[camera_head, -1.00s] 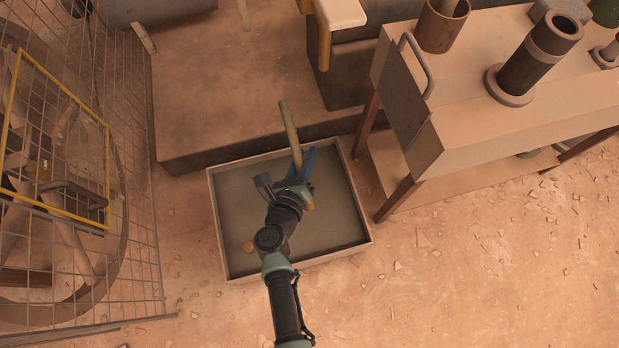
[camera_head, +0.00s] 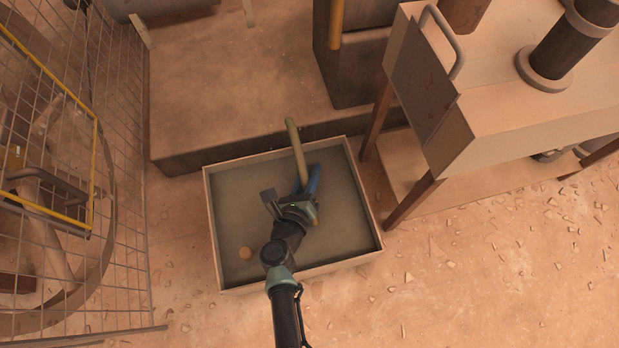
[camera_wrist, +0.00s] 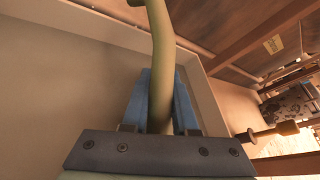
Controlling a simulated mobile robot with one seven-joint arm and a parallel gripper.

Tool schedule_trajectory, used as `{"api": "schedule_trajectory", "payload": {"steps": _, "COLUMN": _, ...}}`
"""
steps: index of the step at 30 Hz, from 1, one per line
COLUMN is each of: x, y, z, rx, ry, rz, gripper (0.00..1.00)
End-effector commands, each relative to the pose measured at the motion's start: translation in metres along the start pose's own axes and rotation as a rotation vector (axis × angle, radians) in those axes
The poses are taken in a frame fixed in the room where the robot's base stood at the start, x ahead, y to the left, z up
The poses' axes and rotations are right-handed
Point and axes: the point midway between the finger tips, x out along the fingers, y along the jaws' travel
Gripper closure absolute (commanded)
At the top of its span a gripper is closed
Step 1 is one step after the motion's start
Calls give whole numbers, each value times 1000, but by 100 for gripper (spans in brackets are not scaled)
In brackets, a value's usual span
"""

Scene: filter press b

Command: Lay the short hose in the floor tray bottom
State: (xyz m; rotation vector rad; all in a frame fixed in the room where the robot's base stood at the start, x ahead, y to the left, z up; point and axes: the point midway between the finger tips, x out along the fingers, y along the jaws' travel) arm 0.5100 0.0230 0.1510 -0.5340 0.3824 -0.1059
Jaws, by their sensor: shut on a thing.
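The short hose (camera_head: 296,146) is a slightly bent olive-tan tube. My gripper (camera_head: 309,181) is shut on it with blue fingers, over the right half of the floor tray. In the wrist view the hose (camera_wrist: 162,60) runs up from between the blue fingers (camera_wrist: 160,105) and curves away at the top. The floor tray (camera_head: 212,235) is a shallow box with a pale rim and a grey-brown bottom. The hose's far end reaches up over or near the tray's back rim. Whether the hose touches the bottom is unclear. My arm hides part of the tray's front.
A bench (camera_head: 500,130) with a pipe stub (camera_head: 572,45) stands at right. A raised plinth (camera_head: 230,100) borders the tray's back. A wire mesh guard (camera_head: 125,200) stands at left. The tray's left half is mostly clear.

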Motion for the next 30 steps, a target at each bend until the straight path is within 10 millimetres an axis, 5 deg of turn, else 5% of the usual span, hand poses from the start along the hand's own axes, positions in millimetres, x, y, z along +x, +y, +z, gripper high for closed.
{"api": "schedule_trajectory", "payload": {"steps": 3, "x": 6, "y": 9, "z": -14, "rx": 1, "ry": -1, "rz": -1, "gripper": 100}}
{"api": "schedule_trajectory", "payload": {"steps": 16, "x": 7, "y": 11, "z": -17, "rx": 1, "ry": -1, "rz": -1, "gripper": 100}}
{"api": "schedule_trajectory", "payload": {"steps": 17, "x": 7, "y": 10, "z": -16, "rx": 1, "ry": 0, "rz": 0, "gripper": 70}}
{"api": "schedule_trajectory", "payload": {"steps": 21, "x": 7, "y": 10, "z": -16, "rx": 1, "ry": 1, "rz": 0, "gripper": 44}}
{"api": "schedule_trajectory", "payload": {"steps": 30, "x": 6, "y": 10, "z": -16, "rx": 1, "ry": 1, "rz": 0, "gripper": 43}}
